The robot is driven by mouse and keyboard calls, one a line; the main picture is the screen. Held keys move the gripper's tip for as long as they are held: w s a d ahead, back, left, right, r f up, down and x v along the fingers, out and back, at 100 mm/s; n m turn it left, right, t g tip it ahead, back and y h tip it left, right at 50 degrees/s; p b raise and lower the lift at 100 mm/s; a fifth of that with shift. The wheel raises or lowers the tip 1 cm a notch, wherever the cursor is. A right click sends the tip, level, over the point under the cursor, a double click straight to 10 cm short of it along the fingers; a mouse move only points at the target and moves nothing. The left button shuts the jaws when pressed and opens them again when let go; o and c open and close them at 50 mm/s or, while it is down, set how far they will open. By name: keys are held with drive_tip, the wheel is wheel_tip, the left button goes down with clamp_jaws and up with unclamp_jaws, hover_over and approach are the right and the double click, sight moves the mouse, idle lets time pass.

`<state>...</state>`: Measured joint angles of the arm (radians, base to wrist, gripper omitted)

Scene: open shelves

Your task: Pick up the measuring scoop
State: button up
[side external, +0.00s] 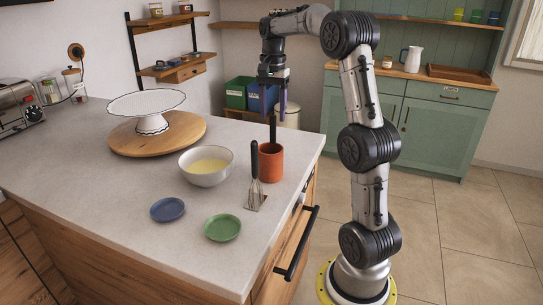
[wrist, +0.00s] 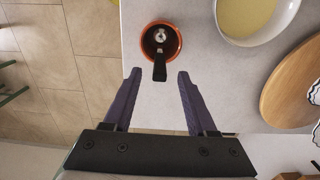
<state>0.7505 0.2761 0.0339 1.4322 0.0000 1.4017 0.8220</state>
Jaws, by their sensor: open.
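An orange-red cup (side external: 270,163) stands on the counter near its right edge. A tool with a black handle (side external: 272,130) stands up out of it. In the wrist view the cup (wrist: 147,45) holds this tool; its black handle (wrist: 160,68) points toward my gripper, and a shiny metal part (wrist: 161,35) shows inside. It appears to be the measuring scoop, though its lower end is hidden by the cup. My gripper (side external: 273,110) is open, pointing down above the cup. In the wrist view the handle's end lies between the two fingertips (wrist: 158,73); no grip shows.
A cream bowl (side external: 206,176) stands left of the cup. A spatula (side external: 254,180) is in front of the cup. Blue (side external: 167,209) and green (side external: 222,228) dishes lie nearer. A white cake stand (side external: 150,122) sits on a round wooden board (side external: 120,141).

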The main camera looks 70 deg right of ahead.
sight(273, 144)
wheel_tip(273, 144, down, 8)
drive_tip(key=shift+a+f, duration=0.15)
idle(0.4)
clamp_jaws()
